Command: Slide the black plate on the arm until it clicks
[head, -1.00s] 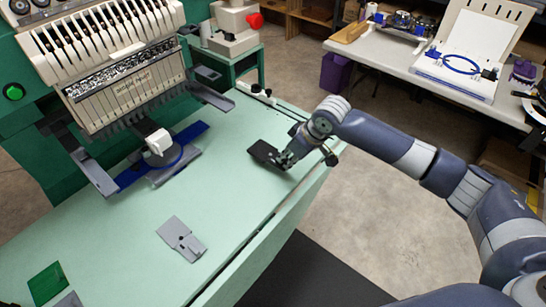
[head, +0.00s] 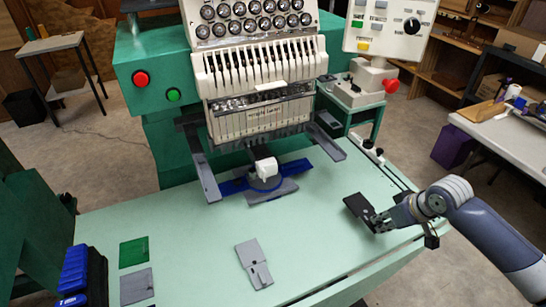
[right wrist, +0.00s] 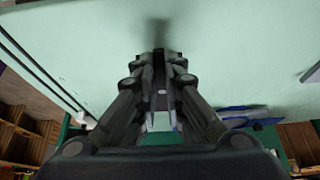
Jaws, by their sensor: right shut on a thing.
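The black plate (head: 357,207) is a dark, flat piece tilted at the right side of the mint-green table. My right gripper (head: 378,221) is shut on its near right edge; I cannot tell whether the plate touches the table. In the right wrist view the closed fingers (right wrist: 161,62) hide most of what they hold. The embroidery machine's low arm (head: 262,186), with blue and grey parts and a white block (head: 266,168) above it, is left of the plate and apart from it. My left gripper is not in view.
A grey notched plate (head: 253,263) lies on the front of the table (head: 200,235). A green square (head: 133,251) and a grey square (head: 137,287) lie at left, beside blue bins (head: 75,270). The machine's grey side brackets (head: 207,178) flank its head. Table between plate and machine arm is clear.

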